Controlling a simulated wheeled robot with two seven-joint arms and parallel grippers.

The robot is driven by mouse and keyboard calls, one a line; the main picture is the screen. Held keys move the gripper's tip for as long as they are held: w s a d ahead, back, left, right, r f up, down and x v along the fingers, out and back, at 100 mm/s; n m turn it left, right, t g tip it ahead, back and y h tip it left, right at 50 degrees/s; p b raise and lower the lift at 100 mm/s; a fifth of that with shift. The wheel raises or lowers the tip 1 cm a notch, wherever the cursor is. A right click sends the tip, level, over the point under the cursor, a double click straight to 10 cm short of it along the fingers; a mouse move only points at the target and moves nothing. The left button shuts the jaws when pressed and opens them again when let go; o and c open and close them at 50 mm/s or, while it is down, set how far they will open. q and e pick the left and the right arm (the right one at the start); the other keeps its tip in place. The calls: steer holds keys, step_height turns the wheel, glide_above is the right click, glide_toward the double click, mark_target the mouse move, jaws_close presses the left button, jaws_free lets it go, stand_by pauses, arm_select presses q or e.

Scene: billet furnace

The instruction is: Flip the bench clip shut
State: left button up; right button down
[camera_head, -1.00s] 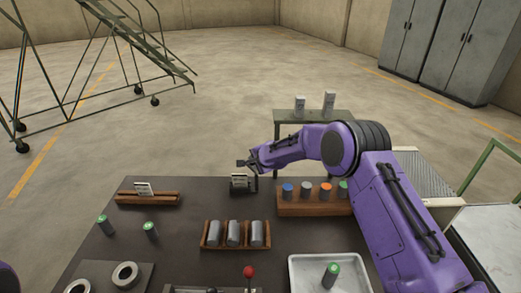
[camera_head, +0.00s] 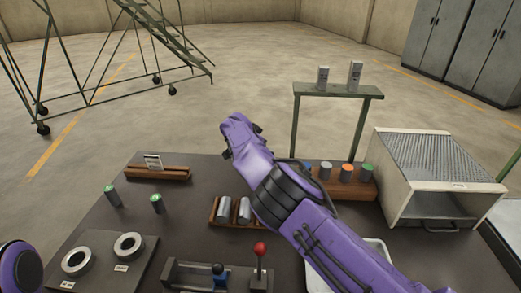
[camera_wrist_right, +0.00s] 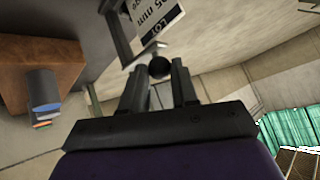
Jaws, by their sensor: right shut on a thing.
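In the right wrist view, the bench clip shows as a dark bracket (camera_wrist_right: 116,30) at the top, next to a white card (camera_wrist_right: 160,22) with dark print. A round black knob (camera_wrist_right: 159,67) lies between the fingertips of my right gripper (camera_wrist_right: 160,76), which is shut on it. In the head view my right arm covers the clip, and my right gripper's fingers (camera_head: 226,154) are barely visible at the far end of the arm. I cannot tell how far the clip is folded. My left gripper is out of view.
A wooden rack with coloured-top cylinders (camera_head: 345,186) stands right of my arm. A wooden tray of grey cylinders (camera_head: 214,212) is partly behind it. A red-knobbed lever (camera_head: 260,250) stands in front. A wooden card holder (camera_head: 160,173) is at the back left.

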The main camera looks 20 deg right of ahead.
steer(key=shift+a+f+h+b, duration=0.15)
steer(key=shift+h+b, duration=0.25)
steer(key=shift+b, duration=0.05)
steer(key=c, duration=0.9)
jaws_free()
steer(key=shift+w, duration=0.1)
steer(key=shift+o, duration=0.2)
